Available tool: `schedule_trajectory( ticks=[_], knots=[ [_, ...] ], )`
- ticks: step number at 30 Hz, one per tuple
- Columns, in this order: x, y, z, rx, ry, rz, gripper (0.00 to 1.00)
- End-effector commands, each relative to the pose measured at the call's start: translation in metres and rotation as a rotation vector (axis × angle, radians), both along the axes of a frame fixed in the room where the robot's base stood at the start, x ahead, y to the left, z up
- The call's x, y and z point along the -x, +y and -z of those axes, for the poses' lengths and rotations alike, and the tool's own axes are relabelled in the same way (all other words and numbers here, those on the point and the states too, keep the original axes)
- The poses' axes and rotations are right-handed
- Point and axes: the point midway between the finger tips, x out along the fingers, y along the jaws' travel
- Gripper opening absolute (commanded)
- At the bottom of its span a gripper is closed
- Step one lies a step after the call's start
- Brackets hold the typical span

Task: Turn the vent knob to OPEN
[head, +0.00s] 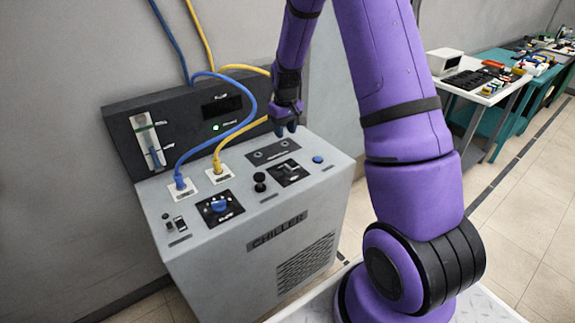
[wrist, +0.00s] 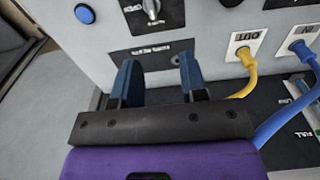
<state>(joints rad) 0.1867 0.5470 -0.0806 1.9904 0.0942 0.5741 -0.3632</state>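The grey chiller's sloped top carries two dial-like controls on black plates. One is a blue knob (head: 220,206) at the front left. The other is a grey lever-like knob (head: 288,168) at the right, which also shows cut off at the top of the wrist view (wrist: 152,8). Their labels are too small to read, so I cannot tell which is the vent knob. My gripper (head: 287,130) is above the back of the panel, near a dark label plate (head: 273,152). In the wrist view, its two blue fingers (wrist: 160,78) are apart with nothing between them.
A black knob (head: 260,182) and a blue button (head: 318,159) flank the grey knob. A blue hose (head: 247,112) and a yellow hose (head: 238,131) arch left of my gripper into ports. A dark back panel (head: 190,125) rises behind. Tables stand far right.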

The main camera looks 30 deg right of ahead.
Motion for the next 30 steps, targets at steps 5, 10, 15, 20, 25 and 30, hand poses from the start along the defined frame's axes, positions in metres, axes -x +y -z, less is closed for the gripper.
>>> schedule_trajectory(
  ticks=[5, 10, 15, 20, 25, 30],
  knots=[
    [-0.007, -0.013, 0.039, 0.000, 0.029, -0.003, 0.39],
    [-0.009, -0.015, 0.053, 0.000, 0.037, -0.004, 0.39],
    [-0.008, -0.015, 0.074, -0.001, 0.039, -0.003, 0.39],
    [-0.008, -0.015, 0.102, 0.000, 0.038, -0.005, 0.39],
    [-0.008, -0.015, 0.130, -0.001, 0.038, -0.004, 0.39],
    [-0.009, -0.015, 0.148, 0.000, 0.036, -0.004, 0.39]
  ],
)
